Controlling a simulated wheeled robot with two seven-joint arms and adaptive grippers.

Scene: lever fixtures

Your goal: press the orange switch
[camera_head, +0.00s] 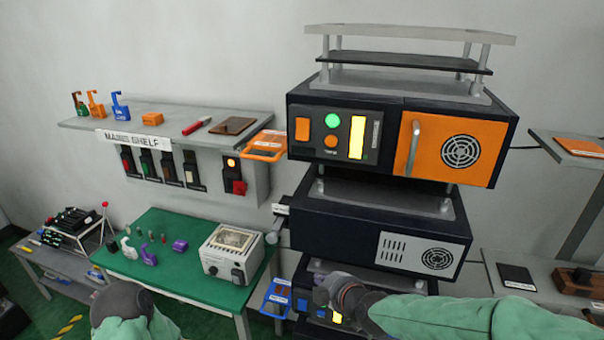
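The upper dark machine has a front panel with an orange square (302,129), a green round button (332,120), a small orange round button (330,141) and a lit yellow strip (357,137). I cannot tell which of these is the orange switch. My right gripper (322,294) is low, in front of the lowest machine, well below the upper panel; its fingers are too dark to read. My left arm ends in a dark grey part (122,300) at lower left; its fingers are not distinguishable.
The wall shelf (185,121) holds small orange, blue and red items. A green table (185,273) bears a white box device (231,252) and purple pieces. An orange tray (264,145) and a blue tray (277,296) jut out beside the machines. A side shelf stands at right.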

